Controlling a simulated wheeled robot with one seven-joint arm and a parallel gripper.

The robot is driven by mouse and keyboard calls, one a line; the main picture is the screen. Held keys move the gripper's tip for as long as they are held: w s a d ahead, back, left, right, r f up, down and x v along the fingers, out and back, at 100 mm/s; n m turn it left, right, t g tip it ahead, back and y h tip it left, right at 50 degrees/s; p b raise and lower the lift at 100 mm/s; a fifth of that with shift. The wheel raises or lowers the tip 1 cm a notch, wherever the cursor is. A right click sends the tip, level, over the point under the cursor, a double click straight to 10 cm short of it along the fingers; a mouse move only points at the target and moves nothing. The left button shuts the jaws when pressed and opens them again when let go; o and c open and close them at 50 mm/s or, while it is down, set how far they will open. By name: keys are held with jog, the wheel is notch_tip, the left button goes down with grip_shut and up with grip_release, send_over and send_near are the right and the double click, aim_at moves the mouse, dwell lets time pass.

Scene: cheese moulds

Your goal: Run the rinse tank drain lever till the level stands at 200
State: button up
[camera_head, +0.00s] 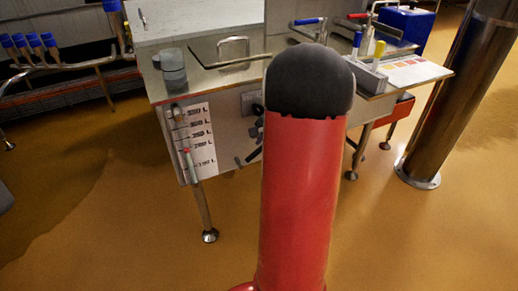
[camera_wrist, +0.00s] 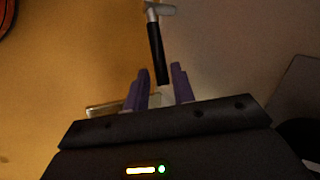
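The rinse tank (camera_head: 222,135) is a steel box on legs at the middle left of the head view. A level tube (camera_head: 189,160) runs down its front beside a white scale (camera_head: 202,140) marked in litres. The tube's coloured lower part appears to top out near or just under the mark that seems to read 200; the small print is blurred. In the wrist view, a black lever handle (camera_wrist: 157,50) on a grey metal pivot reaches down between the purple fingers of my gripper (camera_wrist: 161,72). The fingers are apart, with gaps beside the handle. My red arm hides much of the tank front in the head view.
A grey lidded pot (camera_head: 172,68) stands on the tank's top left. A bench with blue, red and yellow handled fittings and a colour chart (camera_head: 405,72) is at the right. A steel column (camera_head: 455,100) stands further right. The floor in front is clear.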

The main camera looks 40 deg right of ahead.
aim_at(261, 149)
jog(key=shift+x, duration=2.2)
grip_shut()
